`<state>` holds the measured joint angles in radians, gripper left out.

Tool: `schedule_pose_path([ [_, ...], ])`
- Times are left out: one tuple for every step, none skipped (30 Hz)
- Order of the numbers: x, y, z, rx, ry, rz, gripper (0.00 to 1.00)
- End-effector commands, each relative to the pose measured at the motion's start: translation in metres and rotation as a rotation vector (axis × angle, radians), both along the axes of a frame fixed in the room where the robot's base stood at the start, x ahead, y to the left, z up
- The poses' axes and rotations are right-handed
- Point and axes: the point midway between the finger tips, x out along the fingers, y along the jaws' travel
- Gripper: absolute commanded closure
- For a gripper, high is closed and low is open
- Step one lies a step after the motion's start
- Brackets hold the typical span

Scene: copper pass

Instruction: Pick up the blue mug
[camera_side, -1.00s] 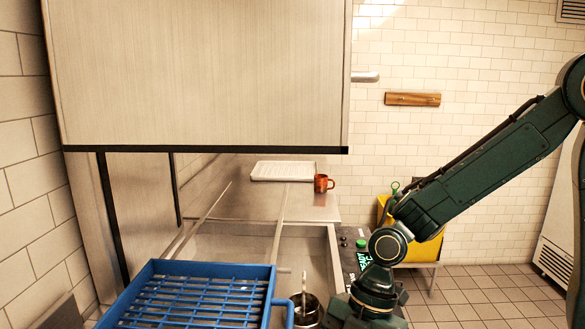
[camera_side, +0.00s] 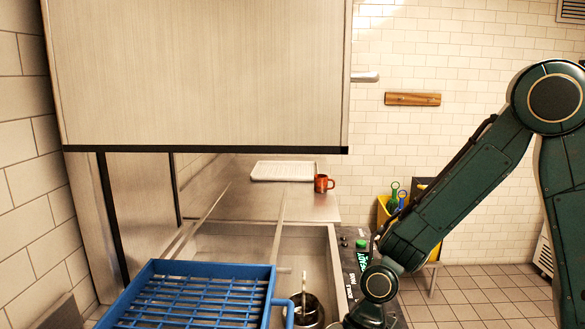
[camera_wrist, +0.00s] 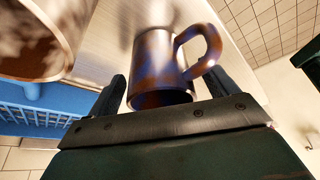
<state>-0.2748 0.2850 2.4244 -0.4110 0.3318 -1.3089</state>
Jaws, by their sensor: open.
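A mug with blue and brown reflections on its shiny surface (camera_wrist: 157,62) shows in the wrist view, its handle toward the right. I take it to be the blue mug, though its color is mixed. My gripper (camera_wrist: 153,88) is open, with one finger on each side of the mug's near part. I cannot tell whether the fingers touch it. In the side view the fingers are below the picture's edge, and this mug is not clearly visible there.
A blue rack (camera_side: 200,266) is at the front left, with a metal pot (camera_side: 306,312) holding a stick-like utensil beside it. An orange-red mug (camera_side: 321,183) and white tray (camera_side: 283,171) stand on the far counter. A large metal hood (camera_side: 200,75) hangs above.

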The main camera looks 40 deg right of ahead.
Motion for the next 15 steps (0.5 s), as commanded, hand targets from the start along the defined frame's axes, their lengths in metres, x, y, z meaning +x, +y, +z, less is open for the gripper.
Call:
schedule_pose_path([
  [-0.0001, 0.0000, -0.0001, 0.000, 0.000, 0.000, 0.15],
  [-0.0001, 0.0000, 0.0000, 0.000, 0.000, 0.000, 0.15],
  [-0.0001, 0.0000, 0.0000, 0.000, 0.000, 0.000, 0.15],
  [-0.0001, -0.0001, 0.0001, 0.000, 0.000, 0.000, 0.15],
  [-0.0001, -0.0001, 0.0001, 0.000, 0.000, 0.000, 0.15],
  [-0.0001, -0.0001, 0.0001, 0.000, 0.000, 0.000, 0.15],
  [-0.0001, -0.0001, 0.0002, 0.000, 0.000, 0.000, 0.15],
  [-0.0001, -0.0001, 0.0002, 0.000, 0.000, 0.000, 0.15],
  [0.0000, -0.0001, 0.0002, 0.000, 0.000, 0.000, 0.15],
  [0.0000, -0.0001, 0.0002, 0.000, 0.000, 0.000, 0.15],
  [0.0000, -0.0001, 0.0003, 0.000, 0.000, 0.000, 0.15],
  [0.0000, -0.0001, 0.0003, 0.000, 0.000, 0.000, 0.15],
  [0.0000, -0.0001, 0.0003, 0.000, 0.000, 0.000, 0.19],
  [0.0000, -0.0001, 0.0003, 0.000, 0.000, 0.000, 0.24],
  [0.0000, -0.0001, 0.0003, 0.000, 0.000, 0.000, 0.32],
])
